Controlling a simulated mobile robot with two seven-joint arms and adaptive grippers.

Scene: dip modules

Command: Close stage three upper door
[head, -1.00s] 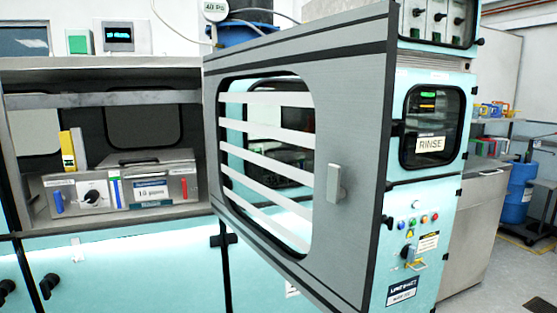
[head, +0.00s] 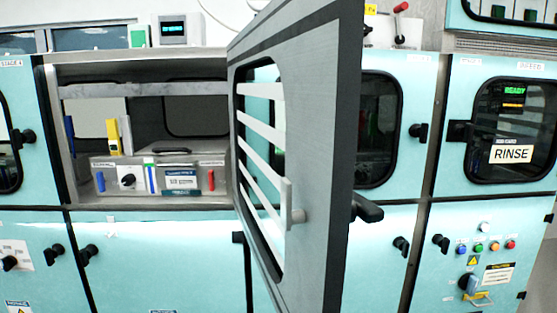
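An upper door (head: 310,150) stands swung open toward me in the middle of the head view, seen at a steep angle. It is a grey panel with a dark edge and a window crossed by white slats. A small light grey handle (head: 291,205) sits on its slatted face, and a black lever handle (head: 367,208) sticks out to the right of its edge. The open compartment (head: 140,88) is to its left. The stage number of this door cannot be read. Neither of my grippers is in view.
Inside the compartment are a grey control box (head: 160,178) and a yellow device (head: 113,137). A shut windowed door (head: 408,95) stands behind the open door, and a RINSE panel (head: 512,153) is at the right. Black handles line the lower teal doors (head: 165,265).

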